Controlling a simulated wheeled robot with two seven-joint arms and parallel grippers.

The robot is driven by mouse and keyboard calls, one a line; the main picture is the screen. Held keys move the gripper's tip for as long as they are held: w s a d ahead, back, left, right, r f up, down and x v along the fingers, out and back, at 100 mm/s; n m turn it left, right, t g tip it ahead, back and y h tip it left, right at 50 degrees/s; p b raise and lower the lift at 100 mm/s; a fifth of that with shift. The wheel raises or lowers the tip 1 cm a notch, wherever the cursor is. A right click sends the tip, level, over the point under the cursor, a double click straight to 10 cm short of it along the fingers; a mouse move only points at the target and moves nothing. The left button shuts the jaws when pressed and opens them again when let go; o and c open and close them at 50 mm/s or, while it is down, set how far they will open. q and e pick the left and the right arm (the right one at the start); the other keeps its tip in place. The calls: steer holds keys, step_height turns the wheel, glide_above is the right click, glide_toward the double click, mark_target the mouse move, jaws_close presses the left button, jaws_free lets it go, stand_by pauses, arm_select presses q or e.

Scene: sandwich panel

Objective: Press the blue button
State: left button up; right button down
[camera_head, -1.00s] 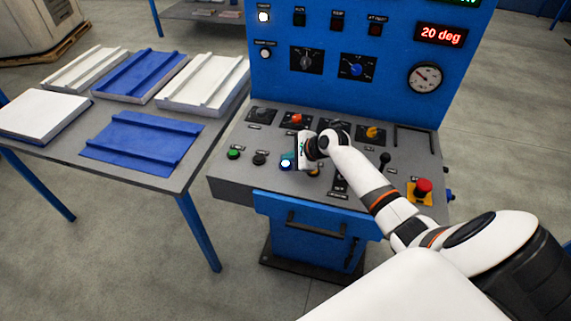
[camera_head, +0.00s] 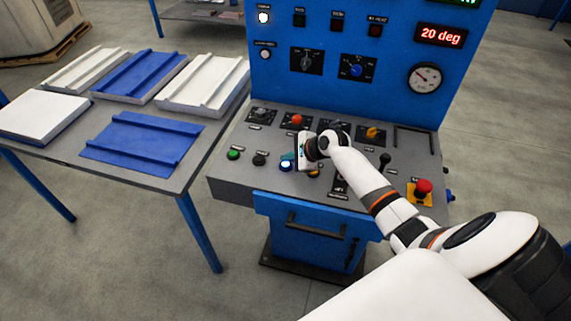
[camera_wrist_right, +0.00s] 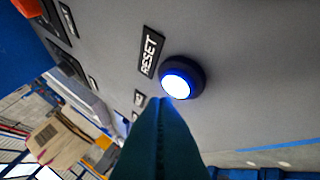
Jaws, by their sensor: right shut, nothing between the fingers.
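The blue button (camera_head: 286,164) sits on the sloping grey console, lit with a white-blue glow. In the right wrist view the lit button (camera_wrist_right: 181,79) has a dark round collar and stands beside a RESET label (camera_wrist_right: 151,52). My right gripper (camera_head: 292,157) is at the button from above and to its right. Its fingers are shut and empty, and their tips (camera_wrist_right: 162,103) show just below the button's collar in the wrist view. I cannot tell whether they touch the button. My left gripper is not in view.
A green button (camera_head: 233,154) and a black button (camera_head: 259,159) lie left of the blue one. A table (camera_head: 190,172) with panels stands left.

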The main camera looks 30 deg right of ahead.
mark_target(289, 167)
steer(key=shift+f, duration=0.15)
stand_by(0.6)
steer(key=shift+f, duration=0.25)
steer(key=shift+f, duration=0.55)
stand_by(0.8)
steer(key=shift+r+p, duration=0.85)
steer(key=shift+p, duration=0.3)
step_height(289, 167, up, 5)
steer(key=p, duration=0.6)
steer(key=shift+r, duration=0.1)
